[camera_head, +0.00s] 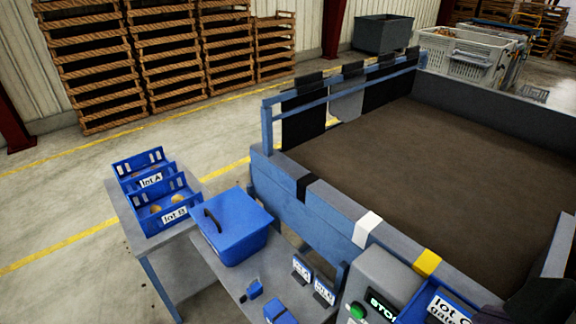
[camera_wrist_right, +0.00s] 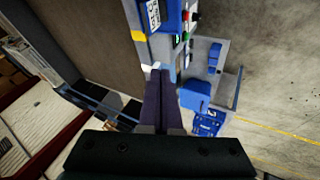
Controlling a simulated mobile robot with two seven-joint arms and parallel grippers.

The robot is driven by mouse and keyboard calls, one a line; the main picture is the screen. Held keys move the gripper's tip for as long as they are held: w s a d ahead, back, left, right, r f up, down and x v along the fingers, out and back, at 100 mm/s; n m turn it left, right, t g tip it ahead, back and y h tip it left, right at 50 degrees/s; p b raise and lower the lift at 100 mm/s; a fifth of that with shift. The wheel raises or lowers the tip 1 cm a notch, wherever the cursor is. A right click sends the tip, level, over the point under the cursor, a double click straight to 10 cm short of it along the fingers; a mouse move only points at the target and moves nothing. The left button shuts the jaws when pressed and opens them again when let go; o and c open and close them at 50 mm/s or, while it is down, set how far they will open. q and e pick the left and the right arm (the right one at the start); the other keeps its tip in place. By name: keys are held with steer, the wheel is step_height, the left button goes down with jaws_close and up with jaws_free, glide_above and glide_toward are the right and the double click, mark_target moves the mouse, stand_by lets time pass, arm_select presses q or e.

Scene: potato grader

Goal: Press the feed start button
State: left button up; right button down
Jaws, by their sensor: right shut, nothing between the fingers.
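The green feed start button (camera_head: 357,310) sits on the grey control box (camera_head: 378,268) at the bottom of the head view, left of a dark display with green lettering. In the right wrist view the control box shows small and sideways near the top, with a green spot (camera_wrist_right: 186,36) and a red one on it. My right gripper (camera_wrist_right: 158,72) is shut and empty, its two dark fingers side by side. In the head view a dark part of it (camera_head: 540,300) shows at the bottom right corner, to the right of the button and apart from it. My left gripper is not in view.
A blue lot C bin (camera_head: 428,298) stands right of the control box. The grader's wide brown bed (camera_head: 440,150) lies behind, inside a blue frame. A bench at left holds a blue lidded tub (camera_head: 233,225) and the lot A and lot B crates (camera_head: 160,205).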

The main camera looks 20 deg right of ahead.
steer(key=w+d+f+n+t+h+b, duration=0.1)
steer(key=w+f+n+t+h+b, duration=0.1)
steer(key=f+b, duration=1.15)
steer(key=w+f+n+t+h+b, duration=0.2)
steer(key=w+f+t+b, duration=0.1)
steer(key=f+b, duration=1.05)
steer(key=a+f+n+t+b, duration=0.3)
steer(key=f+b, duration=0.4)
steer(key=b, duration=0.5)
steer(key=w+a+f+n+t+y+b, duration=0.1)
steer(key=a+f+n+t+b, duration=0.2)
steer(key=f+b, duration=0.5)
steer(key=a+b, duration=0.1)
steer(key=b, duration=0.4)
steer(key=shift+w+n, duration=0.3)
steer(key=shift+n, duration=0.1)
